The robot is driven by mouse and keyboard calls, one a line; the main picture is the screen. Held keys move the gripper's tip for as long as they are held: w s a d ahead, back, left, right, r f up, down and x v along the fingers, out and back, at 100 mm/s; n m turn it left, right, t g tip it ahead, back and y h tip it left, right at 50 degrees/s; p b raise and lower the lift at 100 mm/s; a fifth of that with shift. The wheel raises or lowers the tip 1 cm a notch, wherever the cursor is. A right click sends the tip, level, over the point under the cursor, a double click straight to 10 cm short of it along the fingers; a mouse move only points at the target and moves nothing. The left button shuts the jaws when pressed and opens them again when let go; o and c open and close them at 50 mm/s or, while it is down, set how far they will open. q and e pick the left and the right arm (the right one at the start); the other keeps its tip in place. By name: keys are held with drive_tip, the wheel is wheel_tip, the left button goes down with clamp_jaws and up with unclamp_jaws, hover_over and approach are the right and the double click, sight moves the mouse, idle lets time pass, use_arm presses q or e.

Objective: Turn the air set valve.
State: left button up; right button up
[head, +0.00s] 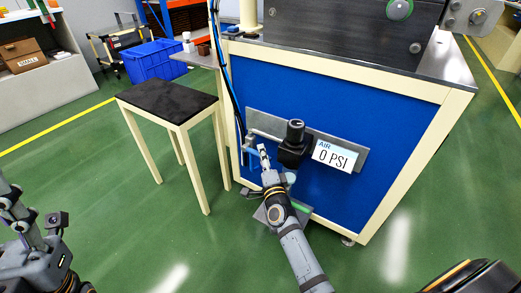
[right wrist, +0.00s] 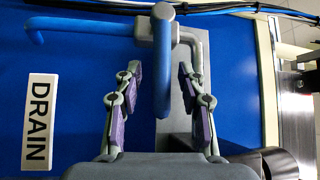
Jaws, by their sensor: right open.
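The air set (head: 295,143) is mounted on a grey plate on the blue cabinet front, with a black regulator knob on top. At its left is the valve with a blue handle; in the right wrist view the blue handle (right wrist: 162,70) points towards my palm. My right gripper (head: 264,158) is at the valve, left of the regulator. In the right wrist view its open fingers (right wrist: 160,78) stand on either side of the handle, with gaps visible. My left gripper (head: 12,203) is at the far left, away from the cabinet; its jaw opening is unclear.
A DRAIN label (right wrist: 39,122) shows on the panel in the right wrist view. A black-topped stool (head: 168,101) stands left of the cabinet. Open green floor lies in front.

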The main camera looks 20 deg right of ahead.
drive_tip(key=shift+c, duration=0.5)
drive_tip(key=c, duration=0.7)
clamp_jaws()
